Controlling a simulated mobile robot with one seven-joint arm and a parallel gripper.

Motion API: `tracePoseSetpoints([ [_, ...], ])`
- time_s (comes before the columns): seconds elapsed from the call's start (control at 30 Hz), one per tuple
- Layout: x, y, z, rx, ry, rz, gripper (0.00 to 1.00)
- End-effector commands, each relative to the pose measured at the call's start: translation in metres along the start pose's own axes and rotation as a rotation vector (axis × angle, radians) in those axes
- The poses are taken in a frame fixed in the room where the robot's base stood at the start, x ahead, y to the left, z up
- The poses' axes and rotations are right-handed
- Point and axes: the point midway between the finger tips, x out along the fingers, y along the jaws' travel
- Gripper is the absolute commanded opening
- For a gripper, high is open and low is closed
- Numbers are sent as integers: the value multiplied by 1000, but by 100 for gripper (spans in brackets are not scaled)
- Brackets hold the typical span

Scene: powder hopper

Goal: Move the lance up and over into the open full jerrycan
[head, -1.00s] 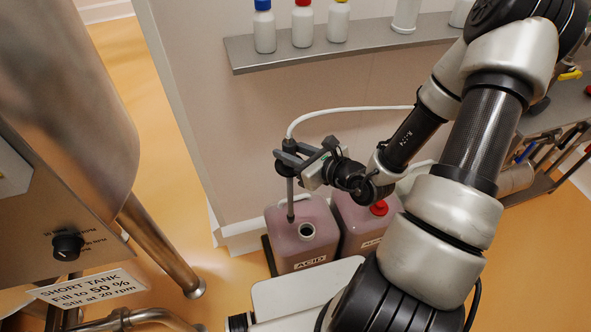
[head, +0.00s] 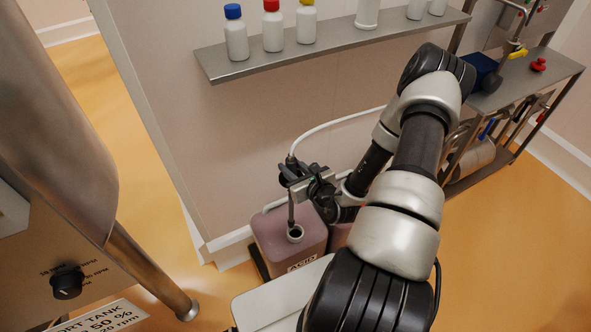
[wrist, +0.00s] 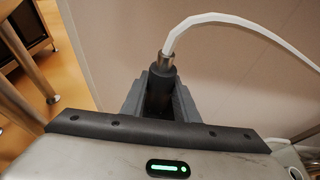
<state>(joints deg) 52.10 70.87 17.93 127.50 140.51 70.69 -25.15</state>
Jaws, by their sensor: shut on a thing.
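The lance (head: 291,212) is a thin grey tube with a dark grip and a white hose from its top. My gripper (head: 303,183) is shut on the lance's grip; the wrist view also shows the dark grip (wrist: 160,88) between the fingers. The lance hangs about upright over the open jerrycan (head: 270,235), which is pinkish and labelled ACID. Its lower end meets the open neck (head: 296,236) in the picture. I cannot tell whether the tip is inside the neck or just above or behind it.
A second pinkish jerrycan (head: 338,238) stands to the right, mostly hidden by my arm. A wall shelf (head: 340,47) with several bottles is above. The white hose (head: 340,121) runs along the wall. A metal tank (head: 60,140) stands at left.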

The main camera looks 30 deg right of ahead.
Motion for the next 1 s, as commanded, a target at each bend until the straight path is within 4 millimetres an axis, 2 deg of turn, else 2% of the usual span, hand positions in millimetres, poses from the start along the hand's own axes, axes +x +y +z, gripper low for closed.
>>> tracePoseSetpoints([
  [0.2,3,-13,-18,8,4,-45,0],
  [0.37,7,-14,-29,8,4,-47,0],
  [1.0,35,-14,-106,8,3,-45,0],
])
